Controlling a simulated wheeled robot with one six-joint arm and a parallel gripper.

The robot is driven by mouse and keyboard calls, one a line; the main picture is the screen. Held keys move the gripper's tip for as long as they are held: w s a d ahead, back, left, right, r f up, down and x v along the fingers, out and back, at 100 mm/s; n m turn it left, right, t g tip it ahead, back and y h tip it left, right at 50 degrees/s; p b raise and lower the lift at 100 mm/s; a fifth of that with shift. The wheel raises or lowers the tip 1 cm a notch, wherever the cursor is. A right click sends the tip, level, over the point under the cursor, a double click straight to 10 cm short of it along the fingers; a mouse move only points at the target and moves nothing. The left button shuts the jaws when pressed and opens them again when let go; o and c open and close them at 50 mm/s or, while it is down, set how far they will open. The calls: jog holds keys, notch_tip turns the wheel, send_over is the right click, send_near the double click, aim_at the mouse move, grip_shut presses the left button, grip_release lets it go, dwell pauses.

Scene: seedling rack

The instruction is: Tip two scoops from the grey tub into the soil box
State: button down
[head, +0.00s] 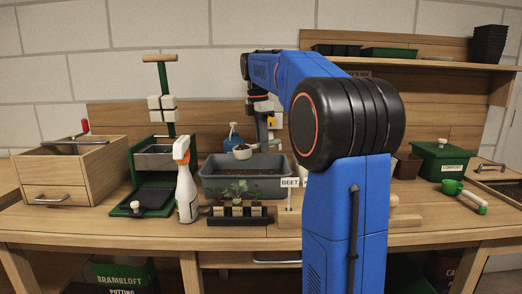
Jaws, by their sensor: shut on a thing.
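The grey tub (240,188) stands in the middle of the bench with dark soil in it. My gripper (267,146) is over the back right of the tub, partly hidden by my own arm. It is shut on the handle of a small scoop (242,153).
A white spray bottle (186,190) and a black seedling tray (238,217) stand in front of the tub. A green press (150,185) stands left. A green compost box (440,160), a green-and-white hand tool (465,194) and a dark-filled tray (508,188) are right. My arm hides the bench's middle right.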

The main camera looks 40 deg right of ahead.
jog(key=shift+s+d+r+y, duration=0.1)
jog(key=shift+d+r+y, duration=0.1)
jog(key=shift+r, duration=0.4)
jog(key=shift+w+d+r+y, duration=0.1)
jog(key=shift+d+r+y, duration=0.1)
jog(key=shift+r, duration=0.45)
jog(key=shift+s+d+r+y, duration=0.1)
jog(key=shift+r+y, duration=0.1)
jog(key=shift+r, duration=0.4)
jog(key=c, duration=2.3)
grip_release()
grip_shut()
